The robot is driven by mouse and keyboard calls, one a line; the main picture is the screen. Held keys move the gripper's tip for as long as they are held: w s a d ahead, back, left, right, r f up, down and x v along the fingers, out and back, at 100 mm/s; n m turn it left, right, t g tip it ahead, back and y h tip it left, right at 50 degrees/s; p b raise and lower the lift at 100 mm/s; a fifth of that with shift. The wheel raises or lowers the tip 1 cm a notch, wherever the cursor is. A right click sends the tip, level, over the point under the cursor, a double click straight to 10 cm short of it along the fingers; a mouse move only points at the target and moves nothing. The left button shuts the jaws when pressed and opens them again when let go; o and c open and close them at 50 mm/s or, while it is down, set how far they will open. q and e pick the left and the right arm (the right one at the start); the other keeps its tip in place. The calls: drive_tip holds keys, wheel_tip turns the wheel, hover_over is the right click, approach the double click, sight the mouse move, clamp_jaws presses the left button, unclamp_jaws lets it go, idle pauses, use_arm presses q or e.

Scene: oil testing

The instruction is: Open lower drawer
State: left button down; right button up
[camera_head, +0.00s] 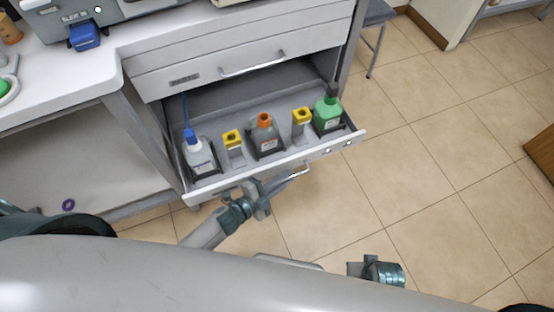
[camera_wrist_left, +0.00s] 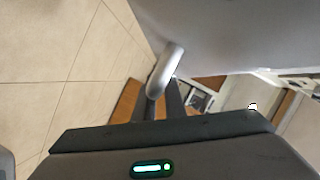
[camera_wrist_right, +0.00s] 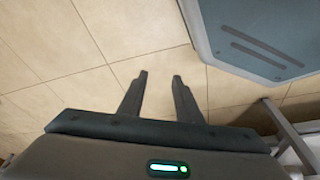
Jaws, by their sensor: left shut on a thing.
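The lower drawer (camera_head: 330,151) is pulled out from the white cabinet, and its inside shows from above. Its silver bar handle (camera_head: 292,176) is on the drawer front; the handle also shows in the left wrist view (camera_wrist_left: 165,70). My left gripper (camera_head: 268,192) is at the handle, with its dark fingers shut on the bar. My right gripper (camera_wrist_right: 161,77) is open and empty above the tiled floor in the right wrist view. Its fingers do not show in the head view.
The drawer holds a white blue-capped bottle (camera_head: 199,156), an orange-capped grey bottle (camera_head: 265,138), a green bottle (camera_head: 327,116) and two yellow-topped items (camera_head: 232,141). The upper drawer (camera_head: 210,80) is shut. The countertop (camera_head: 60,65) is at left. Tiled floor (camera_head: 430,170) is clear at right.

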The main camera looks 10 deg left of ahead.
use_arm(q)
drive_tip(key=shift+s+d, duration=0.4)
drive_tip(key=shift+s, duration=0.2)
drive_tip(key=shift+s+d, duration=0.35)
drive_tip(key=shift+s, duration=0.25)
use_arm(e)
drive_tip(key=shift+f, duration=0.5)
drive_tip(key=shift+s, duration=0.1)
use_arm(q)
drive_tip(key=c, duration=2.1)
unclamp_jaws()
drive_tip(key=shift+a, duration=0.1)
